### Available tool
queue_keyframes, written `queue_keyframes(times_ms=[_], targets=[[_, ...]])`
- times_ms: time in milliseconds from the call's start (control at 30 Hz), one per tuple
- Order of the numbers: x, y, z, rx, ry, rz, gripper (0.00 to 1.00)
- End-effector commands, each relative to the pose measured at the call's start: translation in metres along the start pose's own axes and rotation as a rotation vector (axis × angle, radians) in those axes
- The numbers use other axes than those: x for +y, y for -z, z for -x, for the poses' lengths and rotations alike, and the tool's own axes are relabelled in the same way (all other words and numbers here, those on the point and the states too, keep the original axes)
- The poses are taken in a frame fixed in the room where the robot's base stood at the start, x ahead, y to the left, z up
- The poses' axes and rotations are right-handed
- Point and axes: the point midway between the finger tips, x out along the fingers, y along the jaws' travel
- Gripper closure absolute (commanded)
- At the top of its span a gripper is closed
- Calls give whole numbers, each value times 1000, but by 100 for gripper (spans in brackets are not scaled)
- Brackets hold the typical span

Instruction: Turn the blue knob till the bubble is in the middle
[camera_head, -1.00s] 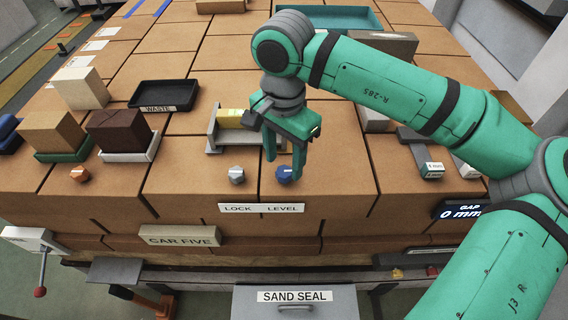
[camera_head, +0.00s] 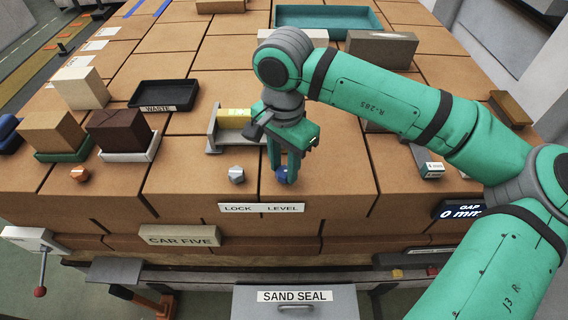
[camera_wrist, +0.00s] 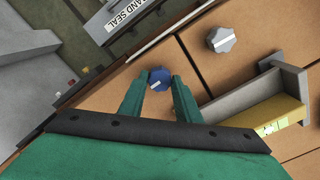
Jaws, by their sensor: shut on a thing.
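The blue knob (camera_head: 283,174) sits on the brick face above the LEVEL end of the white label (camera_head: 261,208). My gripper (camera_head: 284,178) is shut on it, with one finger on each side. In the wrist view the blue knob (camera_wrist: 159,79), with a pale pointer line, lies between my fingertips (camera_wrist: 160,84). A yellow level vial (camera_head: 237,115) rests in a grey holder (camera_head: 213,130) behind the knob, partly hidden by my gripper. It also shows in the wrist view (camera_wrist: 272,120), but I cannot make out where the bubble is.
A grey knob (camera_head: 236,175) stands just left of the blue knob, and an orange knob (camera_head: 80,174) is farther left. A black WASTE tray (camera_head: 164,93) lies behind. A display (camera_head: 460,211) at the right reads 0 mm.

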Motion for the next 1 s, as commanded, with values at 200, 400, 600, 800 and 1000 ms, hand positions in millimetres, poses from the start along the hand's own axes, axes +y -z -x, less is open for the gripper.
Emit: queue_keyframes(times_ms=[200, 400, 600, 800, 1000], targets=[[0, 0, 1, 1, 0, -82, 92], [0, 0, 1, 1, 1, -231, 92], [0, 0, 1, 1, 0, -420, 92], [0, 0, 1, 1, 0, -610, 92], [0, 0, 1, 2, 1, -799, 92]])
